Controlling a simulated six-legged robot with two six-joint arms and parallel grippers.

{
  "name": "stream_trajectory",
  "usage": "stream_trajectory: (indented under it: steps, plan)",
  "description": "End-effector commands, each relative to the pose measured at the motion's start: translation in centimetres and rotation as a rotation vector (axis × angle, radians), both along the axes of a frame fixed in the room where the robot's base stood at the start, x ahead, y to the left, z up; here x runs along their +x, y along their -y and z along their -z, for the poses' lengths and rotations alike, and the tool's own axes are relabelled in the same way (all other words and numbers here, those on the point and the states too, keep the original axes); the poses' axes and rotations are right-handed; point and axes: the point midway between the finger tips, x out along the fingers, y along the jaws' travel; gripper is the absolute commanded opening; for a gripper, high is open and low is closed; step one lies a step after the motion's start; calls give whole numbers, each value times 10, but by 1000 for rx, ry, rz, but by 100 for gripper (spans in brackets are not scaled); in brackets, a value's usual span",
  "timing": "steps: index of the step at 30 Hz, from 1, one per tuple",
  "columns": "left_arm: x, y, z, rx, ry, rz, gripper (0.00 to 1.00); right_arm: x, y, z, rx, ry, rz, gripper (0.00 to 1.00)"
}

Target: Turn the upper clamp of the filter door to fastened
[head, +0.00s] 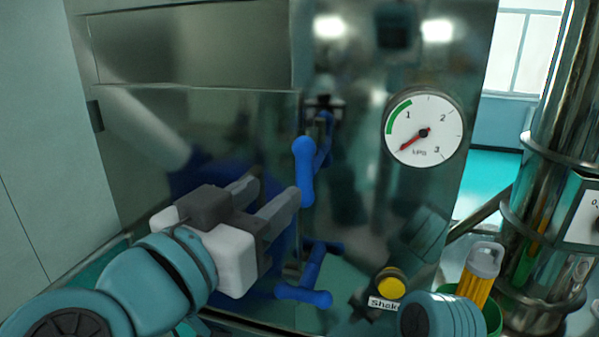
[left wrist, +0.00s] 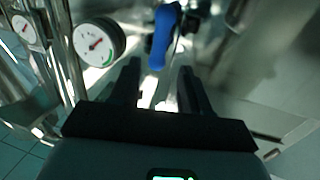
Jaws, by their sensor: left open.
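The upper clamp (head: 305,172) is a blue handle at the right edge of the shiny metal filter door (head: 140,135). Its handle stands nearly upright. My left gripper (head: 274,194) is open and empty, with its fingertips just left of the handle's lower part. In the left wrist view, the blue handle (left wrist: 162,42) reaches down toward the gap between the open fingers (left wrist: 158,75). I cannot tell whether they touch it. The lower clamp (head: 303,294) is also blue, with its handle lying nearly level. My right gripper is not in view.
A round pressure gauge (head: 423,129) is on the metal panel right of the clamps. A yellow button (head: 390,283) with a label sits below it. A green cup (head: 486,308) with a yellow, clear-topped item (head: 481,272) stands at the lower right. A metal column (head: 560,150) rises at the right.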

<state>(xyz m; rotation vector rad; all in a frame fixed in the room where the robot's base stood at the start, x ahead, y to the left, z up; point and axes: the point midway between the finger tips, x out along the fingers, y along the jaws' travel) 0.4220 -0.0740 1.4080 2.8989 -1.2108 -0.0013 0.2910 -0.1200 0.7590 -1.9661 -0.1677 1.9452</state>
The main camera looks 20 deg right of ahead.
Motion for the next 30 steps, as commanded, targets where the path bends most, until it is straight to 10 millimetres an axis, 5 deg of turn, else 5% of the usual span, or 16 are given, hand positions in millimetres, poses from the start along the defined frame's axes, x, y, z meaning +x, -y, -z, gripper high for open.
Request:
stream_trajectory:
  steps: [12,25,26,30]
  plan:
    - [62,60,0,1,-1,0,47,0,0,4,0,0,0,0]
    - [72,67,0,0,0,-1,47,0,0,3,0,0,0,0]
    - [72,67,0,0,0,-1,43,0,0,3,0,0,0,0]
    - [72,67,0,0,0,-1,0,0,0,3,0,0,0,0]
